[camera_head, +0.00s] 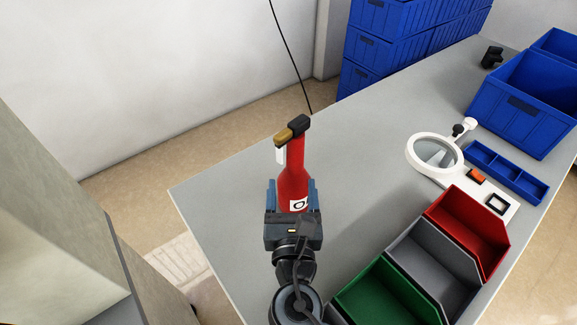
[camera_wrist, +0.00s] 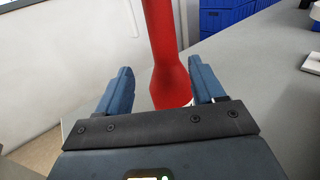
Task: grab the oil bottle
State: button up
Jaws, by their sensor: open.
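The oil bottle (camera_head: 293,180) is red with a black and tan top and a white label. It stands upright on the grey table near its left part. My gripper (camera_head: 292,187) is open, with its two blue fingers on either side of the bottle's lower body. In the wrist view, the bottle (camera_wrist: 170,60) rises beyond the gripper (camera_wrist: 158,85), nearer the right finger than the left. A wider gap shows at the left finger. I cannot tell whether the right finger touches it. The bottle's base is partly hidden by the gripper.
Green (camera_head: 385,298), grey (camera_head: 440,262) and red (camera_head: 465,232) bins stand at the right. Behind them are a white magnifier (camera_head: 411,152), a blue divided tray (camera_head: 505,177) and a blue crate (camera_head: 527,112). The grey table (camera_head: 365,130) is clear around the bottle.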

aim_at(295, 169)
jog(key=w, duration=0.5)
jog(key=w+d+p, duration=0.1)
jog(key=w, duration=0.1)
jog(key=shift+w+d, duration=0.1)
jog(key=shift+w, duration=0.2)
grip_shut()
dwell(0.4)
jog(key=shift+r, duration=0.1)
